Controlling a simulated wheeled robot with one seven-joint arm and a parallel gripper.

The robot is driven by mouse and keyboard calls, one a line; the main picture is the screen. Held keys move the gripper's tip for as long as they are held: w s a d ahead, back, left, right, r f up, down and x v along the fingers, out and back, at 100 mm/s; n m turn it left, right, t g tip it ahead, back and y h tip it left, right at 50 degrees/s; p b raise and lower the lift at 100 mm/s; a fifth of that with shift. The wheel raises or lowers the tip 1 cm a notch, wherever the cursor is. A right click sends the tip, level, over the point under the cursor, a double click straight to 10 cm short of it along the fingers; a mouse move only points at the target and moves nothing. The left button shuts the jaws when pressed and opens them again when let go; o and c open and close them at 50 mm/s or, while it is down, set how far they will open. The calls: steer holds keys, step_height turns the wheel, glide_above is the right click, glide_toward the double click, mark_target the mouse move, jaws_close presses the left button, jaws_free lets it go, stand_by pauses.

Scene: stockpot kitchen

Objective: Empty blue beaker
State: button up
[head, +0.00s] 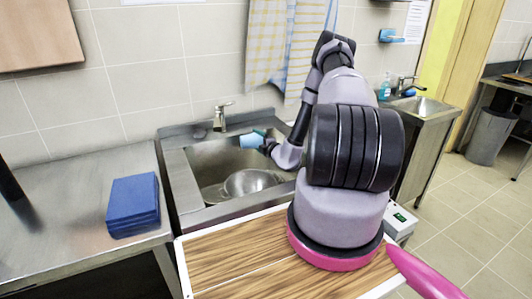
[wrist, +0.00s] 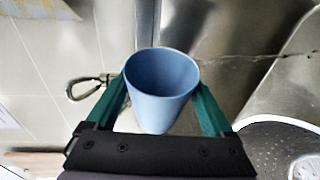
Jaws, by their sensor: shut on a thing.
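The blue beaker (head: 249,141) is held over the sink basin, at the left end of my arm. It looks tipped well over in the head view. My gripper (head: 261,138) is shut on it, and in the wrist view the two green fingers (wrist: 163,98) press its sides. The beaker's mouth shows in the wrist view (wrist: 163,110), with a plain blue inside and no visible contents. Its lower part is hidden by my gripper there.
The steel sink (head: 207,158) holds a metal pot (head: 238,184) below the beaker. A tap (head: 222,115) stands behind the basin. A blue stack (head: 133,205) lies on the left counter. Cloths (head: 268,45) hang on the wall behind.

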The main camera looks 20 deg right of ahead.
steer(key=shift+d+m, duration=0.2)
steer(key=shift+m, duration=0.2)
